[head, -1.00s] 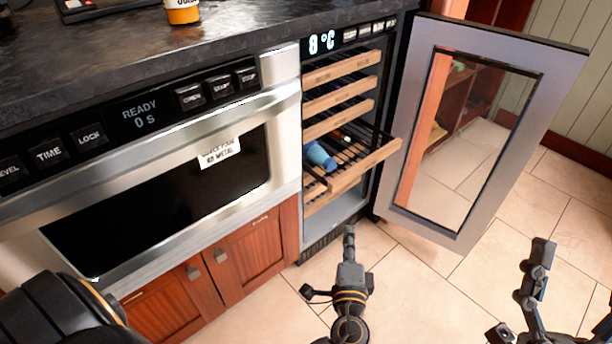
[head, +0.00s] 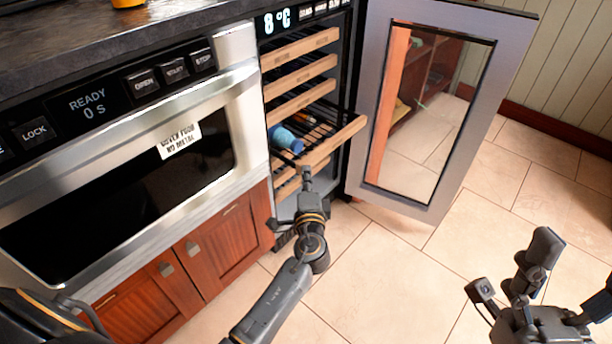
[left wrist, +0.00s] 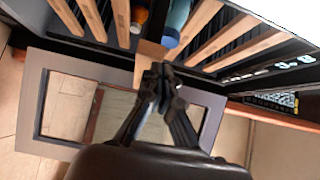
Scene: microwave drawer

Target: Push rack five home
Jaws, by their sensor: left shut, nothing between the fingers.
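One wooden-fronted rack (head: 340,136) sticks out of the open wine cooler, further than the rack fronts above it. A blue bottle (head: 284,137) lies on it, and a darker bottle is partly visible beside it. My left gripper (head: 306,177) is shut and empty, at the front of this rack near its lower left part. In the left wrist view the closed fingertips (left wrist: 162,78) are close to the rack's wooden front (left wrist: 149,56); I cannot tell if they touch. My right gripper (head: 568,268) is open and empty over the floor at the lower right.
The cooler's glass door (head: 430,110) stands wide open to the right of the rack. The microwave drawer (head: 120,185) is shut, left of the cooler, above wooden cabinet doors (head: 222,245). The tiled floor (head: 400,285) in front is clear.

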